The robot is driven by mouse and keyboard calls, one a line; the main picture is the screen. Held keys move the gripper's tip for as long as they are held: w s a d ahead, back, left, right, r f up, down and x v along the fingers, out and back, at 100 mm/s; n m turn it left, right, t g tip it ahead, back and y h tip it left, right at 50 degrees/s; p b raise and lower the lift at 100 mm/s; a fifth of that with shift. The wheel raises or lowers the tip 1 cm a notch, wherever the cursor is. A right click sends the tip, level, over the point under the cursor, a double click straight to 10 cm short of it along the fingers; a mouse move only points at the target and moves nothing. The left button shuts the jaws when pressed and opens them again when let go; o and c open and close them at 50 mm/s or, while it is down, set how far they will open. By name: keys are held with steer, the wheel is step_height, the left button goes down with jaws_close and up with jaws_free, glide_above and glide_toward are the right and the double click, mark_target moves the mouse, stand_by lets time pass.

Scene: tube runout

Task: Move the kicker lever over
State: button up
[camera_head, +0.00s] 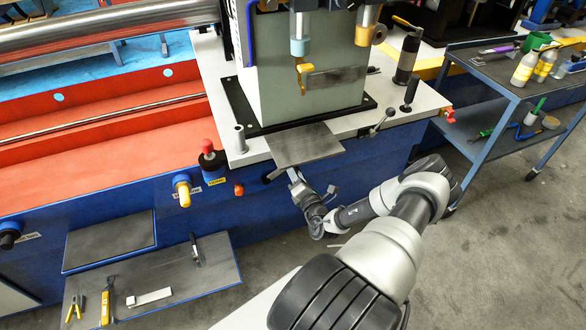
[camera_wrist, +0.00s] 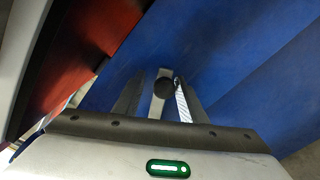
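My gripper (camera_head: 292,176) is low in front of the machine's blue side, under the front edge of the grey plate. In the wrist view my gripper (camera_wrist: 160,98) has its fingers apart, with blue showing between them. A round dark knob (camera_wrist: 164,88), seemingly the end of the kicker lever, shows between the fingers, nearer the right one. A light bar runs behind it. I cannot tell whether the fingers touch the knob. In the head view the lever is hard to make out beside my gripper and the plate.
The grey plate (camera_head: 305,146) juts out just above my gripper. A red-topped knob (camera_head: 207,148) and a yellow handle (camera_head: 183,190) stand to the left. A ball-ended lever (camera_head: 382,120) is to the right. A tool shelf (camera_head: 205,270) is lower left, a cart (camera_head: 490,75) right.

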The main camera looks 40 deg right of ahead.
steer(key=shift+o, duration=0.2)
steer(key=p+v, duration=0.2)
steer(key=v, duration=1.5)
steer(key=shift+s+p, duration=0.2)
steer(key=shift+p, duration=0.2)
steer(key=shift+r, duration=0.15)
